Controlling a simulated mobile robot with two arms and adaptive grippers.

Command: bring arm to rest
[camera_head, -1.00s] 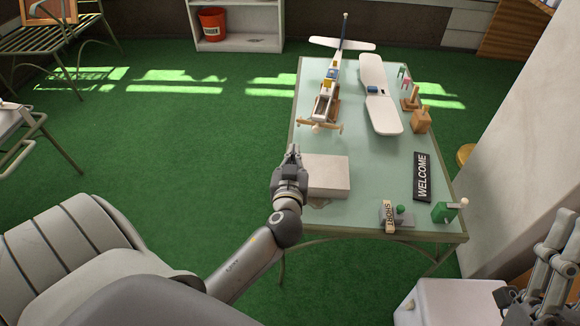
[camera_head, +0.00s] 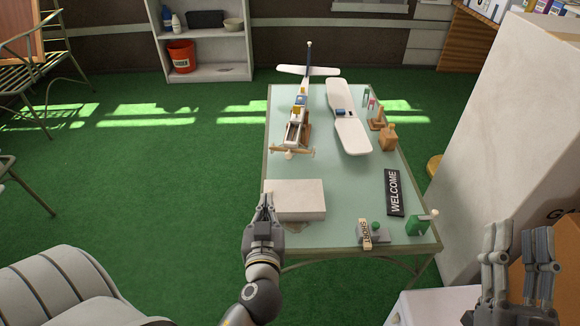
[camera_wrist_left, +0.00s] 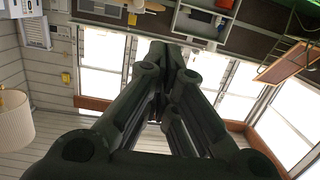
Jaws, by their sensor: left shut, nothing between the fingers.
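My left gripper (camera_head: 266,201) is shut and empty in the head view, at the near-left edge of the glass-topped table (camera_head: 345,228). Its tips overlap the left side of a pale box (camera_head: 296,198) in the picture; I cannot tell whether they touch. In the left wrist view its dark fingers (camera_wrist_left: 168,62) come together with nothing between them. My right gripper (camera_head: 517,232) points upward at the lower right, its fingers apart and nothing seen between them.
On the table are a model aeroplane (camera_head: 297,122), a white wing (camera_head: 346,120), a WELCOME sign (camera_head: 395,193), a small sign (camera_head: 365,233) and a green block (camera_head: 417,225). A cushioned chair (camera_head: 60,290) is lower left. Green floor (camera_head: 150,200) is clear.

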